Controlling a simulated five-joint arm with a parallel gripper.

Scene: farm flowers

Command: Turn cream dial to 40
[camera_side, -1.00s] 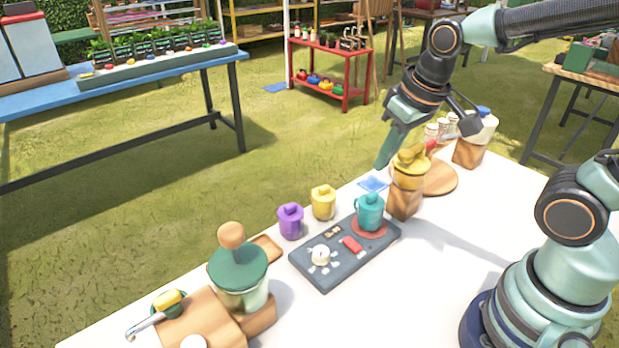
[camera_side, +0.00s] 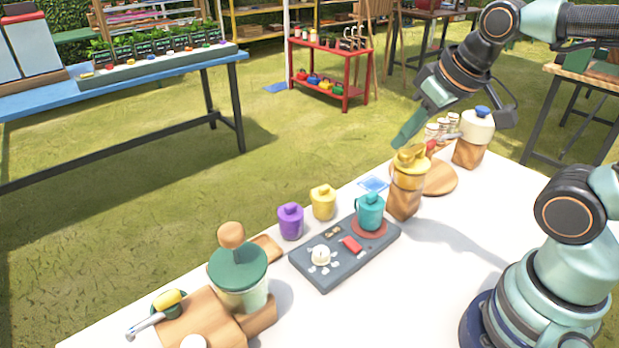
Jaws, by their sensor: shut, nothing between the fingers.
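The cream dial (camera_side: 320,255) sits on the left part of a dark grey panel (camera_side: 331,278) on the white table. Small pale marks ring the dial, too small to read. The panel also carries a red switch (camera_side: 351,245), a small dark display (camera_side: 333,232) with unreadable characters, and a teal mug (camera_side: 370,212) on a red round plate. My gripper (camera_side: 402,140) is shut and empty, raised above and behind the yellow-topped wooden jar, well up and right of the dial. It touches nothing that I can see.
A yellow-topped jar (camera_side: 407,185) stands right of the panel. A purple canister (camera_side: 291,222) and a yellow canister (camera_side: 323,203) stand behind it. A green-lidded jar (camera_side: 238,275) stands left. The table (camera_side: 400,300) in front of the panel is clear.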

